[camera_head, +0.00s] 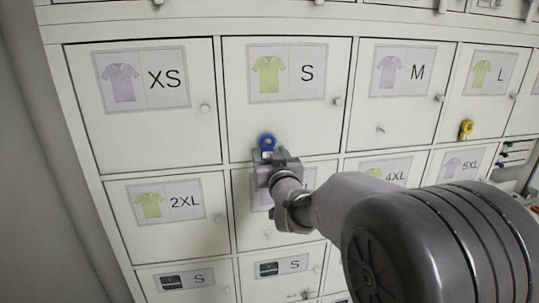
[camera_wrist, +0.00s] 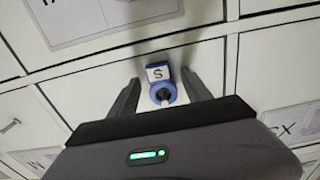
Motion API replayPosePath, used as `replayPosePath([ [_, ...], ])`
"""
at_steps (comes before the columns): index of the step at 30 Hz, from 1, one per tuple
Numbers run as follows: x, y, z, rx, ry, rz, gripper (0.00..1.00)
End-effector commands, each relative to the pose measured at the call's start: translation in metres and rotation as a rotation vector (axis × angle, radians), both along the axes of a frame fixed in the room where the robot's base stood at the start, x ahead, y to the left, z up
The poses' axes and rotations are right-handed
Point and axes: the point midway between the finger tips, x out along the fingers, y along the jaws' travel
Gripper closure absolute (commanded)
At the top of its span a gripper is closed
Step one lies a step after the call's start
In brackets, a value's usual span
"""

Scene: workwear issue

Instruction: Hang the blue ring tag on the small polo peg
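The blue ring tag (camera_head: 267,140) is at the lower part of the small polo door (camera_head: 240,115), marked S with a green polo picture. In the wrist view the blue ring (camera_wrist: 170,101) appears around the pale peg end, with its white S plate (camera_wrist: 157,73) beside it. My gripper (camera_head: 267,152) is just at the tag, hiding its lower part in the head view. In the wrist view my gripper's fingers (camera_wrist: 161,84) stand open on either side of the tag, with gaps visible between them and it.
The medium polo door has a bare peg (camera_head: 380,129). A yellow tag (camera_head: 466,128) hangs on the large polo door. Round knobs (camera_head: 338,101) stick out from the doors. More tags sit on a rack (camera_head: 515,150) at the far right.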

Motion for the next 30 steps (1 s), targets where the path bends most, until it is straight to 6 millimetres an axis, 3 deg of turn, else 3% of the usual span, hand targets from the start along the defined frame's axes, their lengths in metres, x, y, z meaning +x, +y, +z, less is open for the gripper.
replayPosePath([
  [5,-0.004,-0.001,0.0,0.0,0.0,0.0,0.43],
  [8,-0.019,-0.006,0.0,0.001,-0.002,0.0,0.43],
  [18,-0.125,-0.036,-0.001,0.001,-0.003,0.0,0.43],
  [21,-0.147,-0.042,-0.001,0.001,-0.002,0.0,0.43],
  [26,-0.166,-0.049,-0.002,0.001,0.003,-0.002,0.43],
  [29,-0.177,-0.067,-0.036,0.02,0.09,-0.036,0.43],
  [30,-0.187,-0.082,-0.064,0.035,0.167,-0.063,0.43],
])
